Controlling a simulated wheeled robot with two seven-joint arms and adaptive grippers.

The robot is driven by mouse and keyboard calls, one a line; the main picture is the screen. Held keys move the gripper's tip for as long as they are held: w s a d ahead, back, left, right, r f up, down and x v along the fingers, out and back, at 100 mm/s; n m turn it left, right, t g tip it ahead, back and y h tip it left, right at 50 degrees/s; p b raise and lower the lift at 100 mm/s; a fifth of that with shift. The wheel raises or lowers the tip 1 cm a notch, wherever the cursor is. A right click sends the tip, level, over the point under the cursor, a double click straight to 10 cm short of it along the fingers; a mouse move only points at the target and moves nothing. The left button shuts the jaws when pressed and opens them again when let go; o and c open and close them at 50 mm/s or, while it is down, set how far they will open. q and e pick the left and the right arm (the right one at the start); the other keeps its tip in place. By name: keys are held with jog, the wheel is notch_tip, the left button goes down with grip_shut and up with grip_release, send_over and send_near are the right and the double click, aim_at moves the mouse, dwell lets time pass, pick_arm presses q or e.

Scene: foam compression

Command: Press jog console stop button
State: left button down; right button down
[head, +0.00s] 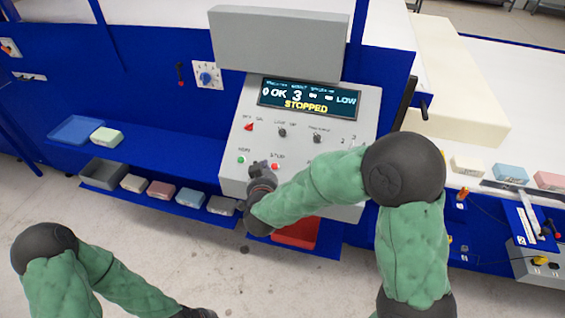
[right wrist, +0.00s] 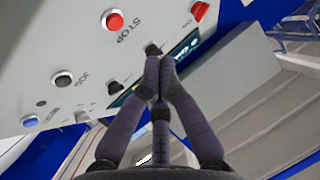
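The jog console (head: 350,118) has a sloped light-grey panel with a lit display (head: 309,97) reading STOPPED in yellow. The red stop button (head: 275,166) is on its lower part; in the right wrist view it is the round red button (right wrist: 113,20) beside the word STOP. My right gripper (head: 259,165) is just left of the stop button in the head view. In the right wrist view its fingers (right wrist: 160,60) are together and empty, apart from the red button in the picture. Contact with the panel cannot be told.
A green button (head: 241,160) is left of the stop button. A red switch (head: 249,127) and black knobs (head: 282,132) are above. A grey box (head: 278,42) overhangs the display. Blue shelves with foam blocks (head: 161,189) are at left; more blocks (head: 510,174) are at right.

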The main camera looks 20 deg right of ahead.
aim_at(273, 166)
pick_arm(q)
jog(key=shift+d+r, duration=0.2)
jog(key=shift+d, duration=0.2)
pick_arm(e)
jog(key=r, duration=0.1)
jog(key=d+r+h, duration=0.1)
jog(key=r, duration=0.1)
jog(key=shift+s, duration=0.1)
